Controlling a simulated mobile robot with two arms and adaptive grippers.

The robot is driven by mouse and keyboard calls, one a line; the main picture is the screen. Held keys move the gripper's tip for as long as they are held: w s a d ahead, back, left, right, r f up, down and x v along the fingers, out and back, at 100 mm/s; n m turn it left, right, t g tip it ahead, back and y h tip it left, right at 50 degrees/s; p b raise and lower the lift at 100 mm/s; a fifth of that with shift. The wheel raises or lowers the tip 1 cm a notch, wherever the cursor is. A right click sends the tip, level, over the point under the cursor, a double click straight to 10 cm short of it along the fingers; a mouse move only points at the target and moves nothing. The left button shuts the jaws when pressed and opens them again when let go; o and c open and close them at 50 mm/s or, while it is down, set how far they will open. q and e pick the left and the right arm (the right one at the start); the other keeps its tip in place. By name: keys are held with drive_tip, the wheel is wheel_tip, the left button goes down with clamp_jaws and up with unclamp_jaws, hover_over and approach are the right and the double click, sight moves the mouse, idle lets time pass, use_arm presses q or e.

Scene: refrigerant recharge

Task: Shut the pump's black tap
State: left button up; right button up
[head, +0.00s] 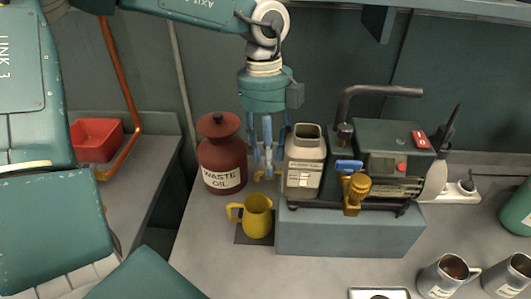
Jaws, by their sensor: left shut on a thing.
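The pump (388,150) is a dark green and black unit with a bent dark handle, on a grey-blue block. A brass fitting with a blue tap (349,166) is on its front. My right gripper is not in view.
A red-brown waste oil jar (221,155) stands close left of my left gripper. A pale bottle (305,160) is close on its right. Steel mugs (447,275) stand at front right, and a red bin (96,139) at far left. The front-left bench is clear.

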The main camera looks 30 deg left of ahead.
use_arm(q)
drive_tip(key=r+p, duration=0.1)
drive_tip(key=r, duration=0.1)
drive_tip(key=d+r+p, duration=0.1)
drive_tip(key=r, duration=0.3)
drive_tip(key=shift+w+d+p, duration=0.25)
drive_tip(key=shift+p, duration=0.15)
drive_tip(key=shift+a+r+p, duration=0.15)
drive_tip(key=shift+r+p, duration=0.25)
drive_tip(key=shift+r, duration=0.4)
drive_tip(key=shift+a+r+p, duration=0.1)
drive_tip(key=shift+r+p, duration=0.3)
drive_tip(key=shift+r, duration=0.4)
